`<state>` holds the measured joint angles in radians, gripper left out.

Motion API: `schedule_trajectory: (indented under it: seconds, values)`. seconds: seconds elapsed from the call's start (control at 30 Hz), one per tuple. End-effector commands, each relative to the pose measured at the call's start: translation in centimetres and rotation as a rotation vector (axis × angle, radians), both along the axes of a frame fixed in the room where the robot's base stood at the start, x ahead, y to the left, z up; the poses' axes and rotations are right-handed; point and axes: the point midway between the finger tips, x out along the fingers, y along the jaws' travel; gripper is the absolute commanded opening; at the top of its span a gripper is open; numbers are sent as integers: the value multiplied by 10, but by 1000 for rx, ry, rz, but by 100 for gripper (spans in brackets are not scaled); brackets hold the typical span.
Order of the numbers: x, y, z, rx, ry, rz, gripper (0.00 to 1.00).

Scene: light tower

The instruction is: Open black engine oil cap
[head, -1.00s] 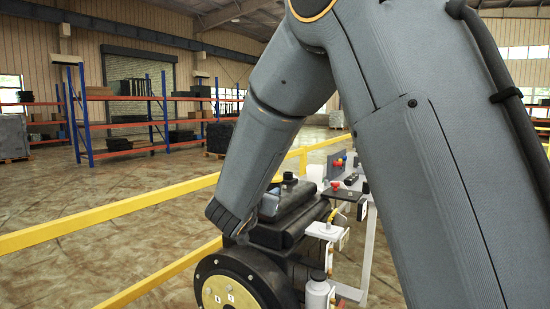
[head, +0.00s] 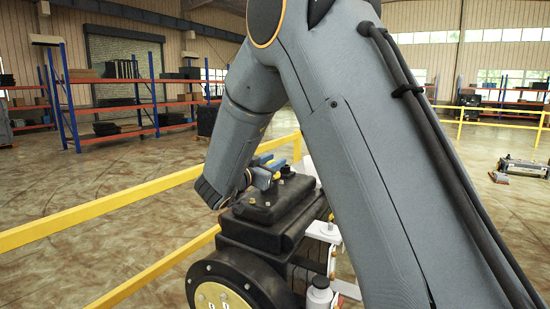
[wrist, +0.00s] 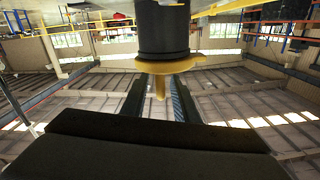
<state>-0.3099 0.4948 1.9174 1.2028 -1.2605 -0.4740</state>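A black cylindrical neck (wrist: 163,30) with a yellow flanged piece (wrist: 160,65) on its end is close up in the wrist view, which is upside down. A yellow tab sticks out from the flange between my fingers, with a gap on each side. My gripper (wrist: 160,103) is open; it also shows in the head view (head: 264,170), just above the black engine top (head: 262,212). Yellow shows by its fingertips there. I cannot tell whether this piece is the named oil cap. My arm hides the engine's right side.
A yellow rail (head: 110,203) runs along the left of the engine. A white bottle (head: 319,292) stands at its front right. Orange and blue shelves (head: 130,105) are far back. Open floor (head: 60,180) lies to the left.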

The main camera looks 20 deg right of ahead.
Motion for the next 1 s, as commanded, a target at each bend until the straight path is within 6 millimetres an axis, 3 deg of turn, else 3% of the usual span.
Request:
schedule_trajectory:
  seconds: [0.2,0.47,0.67,1.0]
  values:
    - [13,-11,0,0,0,2,27]
    - [14,-11,-1,1,1,5,27]
    - [14,-10,-1,1,1,6,0]
    - [18,-14,0,-6,7,1,0]
